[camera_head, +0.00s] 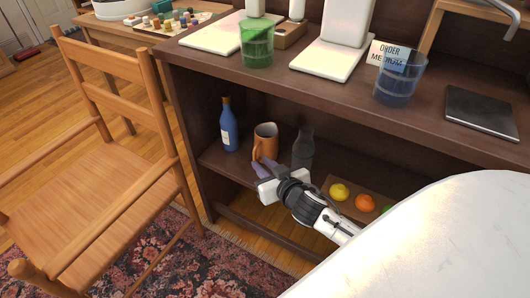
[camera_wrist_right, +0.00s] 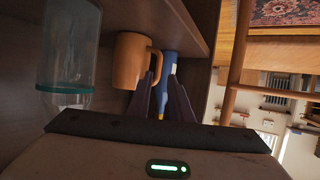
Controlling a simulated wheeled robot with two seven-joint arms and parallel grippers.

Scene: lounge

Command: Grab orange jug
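The orange jug (camera_head: 265,139) stands upright on the lower shelf of the dark cabinet, between a blue bottle and a grey bottle. My right gripper (camera_head: 259,165) reaches in from the lower right and is just in front of the jug, overlapping its lower part in the head view. I cannot tell whether a finger touches the handle. My left gripper is not in view.
The blue bottle (camera_head: 229,127) is left of the jug; the grey bottle (camera_head: 303,148) is close on its right. A board with fruit (camera_head: 339,191) lies further right. The countertop (camera_head: 290,85) overhangs the shelf. A wooden chair (camera_head: 95,165) stands left.

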